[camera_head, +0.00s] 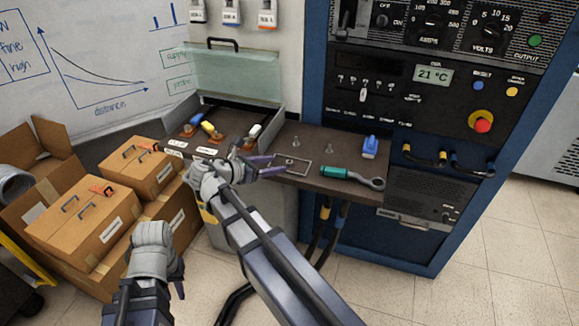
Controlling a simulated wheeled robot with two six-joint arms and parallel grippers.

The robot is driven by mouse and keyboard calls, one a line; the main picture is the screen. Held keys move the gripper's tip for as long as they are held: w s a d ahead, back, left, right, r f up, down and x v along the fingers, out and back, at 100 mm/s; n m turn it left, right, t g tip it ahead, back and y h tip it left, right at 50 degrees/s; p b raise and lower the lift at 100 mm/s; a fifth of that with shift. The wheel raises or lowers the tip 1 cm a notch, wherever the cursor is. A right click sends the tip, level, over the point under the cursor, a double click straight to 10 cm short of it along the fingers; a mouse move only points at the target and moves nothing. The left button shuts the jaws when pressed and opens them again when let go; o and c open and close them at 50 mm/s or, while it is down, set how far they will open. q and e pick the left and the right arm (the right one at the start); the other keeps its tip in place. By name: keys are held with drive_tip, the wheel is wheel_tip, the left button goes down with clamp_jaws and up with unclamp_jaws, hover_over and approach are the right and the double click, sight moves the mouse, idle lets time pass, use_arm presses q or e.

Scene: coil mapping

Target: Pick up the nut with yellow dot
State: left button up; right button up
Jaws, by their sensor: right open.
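I cannot make out a nut with a yellow dot; at this size no yellow dot shows on any small part. A small metal plate (291,165) lies on the brown work shelf (345,186), with a small round detail on it. Two small upright metal pieces (297,144) stand behind it. My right gripper (266,166) is over the shelf's left part, just left of the plate, with its jaws open; its wrist hides part of the shelf edge. My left gripper (178,277) hangs low at the lower left, away from the shelf; its jaw opening is unclear.
An open case (238,80) with yellow and white connectors stands behind left. A control panel (427,90) rises behind. Cardboard boxes (84,222) stand at left. Floor at right is clear.

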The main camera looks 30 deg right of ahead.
sight(289, 162)
drive_tip(key=shift+b+x, duration=1)
drive_tip(key=shift+x, duration=1.35)
drive_tip(key=shift+w+d+f, duration=0.1)
drive_tip(key=shift+d+f, duration=0.1)
drive_tip(key=shift+d, duration=0.05)
drive_tip(key=shift+c, duration=0.4)
clamp_jaws()
